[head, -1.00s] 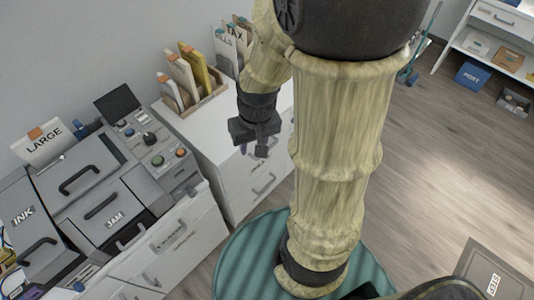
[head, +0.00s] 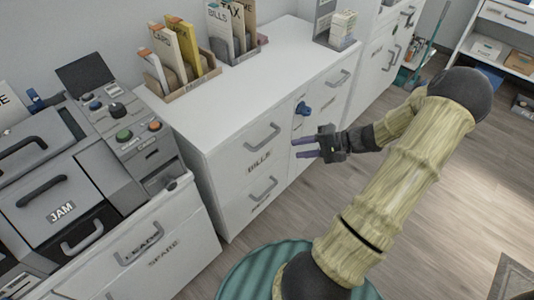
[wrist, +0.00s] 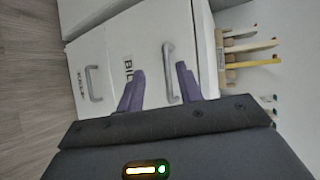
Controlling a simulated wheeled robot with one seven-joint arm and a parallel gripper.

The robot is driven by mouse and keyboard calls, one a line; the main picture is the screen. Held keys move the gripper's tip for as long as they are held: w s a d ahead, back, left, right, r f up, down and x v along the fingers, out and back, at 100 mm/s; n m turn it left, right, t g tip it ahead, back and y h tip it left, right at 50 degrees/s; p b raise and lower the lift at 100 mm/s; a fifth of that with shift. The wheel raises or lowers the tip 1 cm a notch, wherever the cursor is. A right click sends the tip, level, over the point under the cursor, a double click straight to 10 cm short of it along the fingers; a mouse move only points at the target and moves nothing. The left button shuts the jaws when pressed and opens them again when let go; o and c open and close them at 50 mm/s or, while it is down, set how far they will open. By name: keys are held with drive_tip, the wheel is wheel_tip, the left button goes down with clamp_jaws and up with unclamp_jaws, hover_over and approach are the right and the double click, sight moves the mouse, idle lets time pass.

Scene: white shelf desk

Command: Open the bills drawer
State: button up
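The bills drawer (head: 237,157) is the upper drawer of the white cabinet, closed, with a grey bar handle (head: 262,136) above a label reading BILLS. My gripper (head: 304,148) is open and empty, in front of the cabinet and to the right of that handle in the head view. In the wrist view the two purple fingers (wrist: 160,85) point at the drawer front (wrist: 146,57), and the handle (wrist: 169,72) shows between the fingertips, nearer the right one. The gripper appears apart from the handle; the exact distance is hard to tell.
A lower drawer handle (head: 263,189) sits below the bills drawer. A blue knob (head: 303,108) is on the cabinet front to the right. File holders (head: 182,77) stand on top. A grey machine labelled JAM (head: 62,213) is at left. Floor at right is open.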

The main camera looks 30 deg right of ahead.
sight(269, 141)
drive_tip(key=d+f+m+t+b, duration=0.1)
drive_tip(key=d+f+t, duration=0.1)
drive_tip(key=d, duration=0.3)
drive_tip(key=shift+s+d+f+m+t+b, duration=0.15)
drive_tip(key=shift+s+d+m+t+b, duration=0.15)
drive_tip(key=shift+t, duration=0.6)
drive_tip(key=b+x, duration=0.1)
drive_tip(key=x, duration=0.4)
drive_tip(key=b+x, duration=0.1)
drive_tip(key=x, duration=0.5)
drive_tip(key=b+x, duration=0.1)
drive_tip(key=x, duration=0.5)
drive_tip(key=shift+w+f, duration=0.3)
drive_tip(key=shift+f, duration=0.1)
clamp_jaws()
